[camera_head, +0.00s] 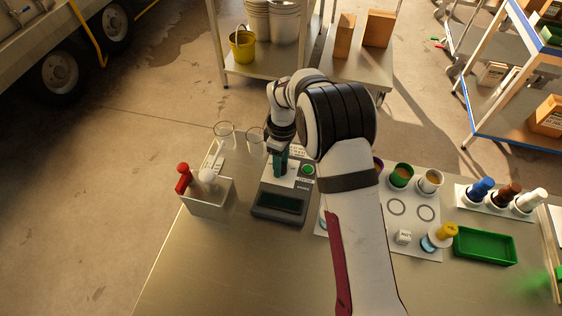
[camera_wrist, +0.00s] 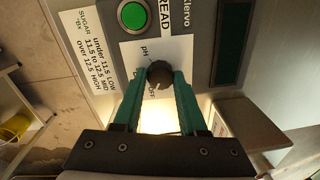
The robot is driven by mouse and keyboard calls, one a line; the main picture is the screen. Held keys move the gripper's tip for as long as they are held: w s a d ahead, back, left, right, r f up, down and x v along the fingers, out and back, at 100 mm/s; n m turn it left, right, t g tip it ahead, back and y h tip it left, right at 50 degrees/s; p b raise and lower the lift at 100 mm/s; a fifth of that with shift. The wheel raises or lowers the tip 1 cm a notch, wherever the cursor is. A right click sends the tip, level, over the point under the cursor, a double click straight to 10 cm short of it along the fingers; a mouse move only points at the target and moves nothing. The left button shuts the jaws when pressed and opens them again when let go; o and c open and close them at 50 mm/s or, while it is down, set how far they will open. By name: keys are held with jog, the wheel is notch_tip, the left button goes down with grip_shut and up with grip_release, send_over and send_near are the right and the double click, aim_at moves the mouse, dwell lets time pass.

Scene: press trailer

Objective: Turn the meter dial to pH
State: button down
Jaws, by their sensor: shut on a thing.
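The meter (camera_head: 279,206) is a grey box on the table with a dark display at its front. Its dial (camera_wrist: 159,74) is a small dark knob on a white plate in the wrist view. The label "pH" (camera_wrist: 145,50) is printed by the knob, and "OFF" shows partly on the other side. My gripper (camera_wrist: 160,80) has its two green fingers at the knob's sides, shut on it. I cannot tell which label the knob points to. In the head view my gripper (camera_head: 281,165) is over the meter and hides the dial.
A green button (camera_wrist: 133,15) is close to the dial. Glass beakers (camera_head: 224,133) stand behind the meter, and a metal box (camera_head: 207,196) with red and white-topped items stands left. Cups and a green tray (camera_head: 484,246) are right. The front table is clear.

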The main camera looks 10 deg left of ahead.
jog(key=shift+m, duration=0.3)
jog(key=m, duration=1.1)
jog(key=shift+s+d+m, duration=0.1)
jog(key=shift+m, duration=0.3)
jog(key=m, duration=0.6)
jog(key=shift+t, duration=0.4)
jog(key=m, duration=0.5)
jog(key=shift+m, duration=0.4)
jog(key=c, duration=0.7)
grip_release()
jog(key=shift+c, duration=0.2)
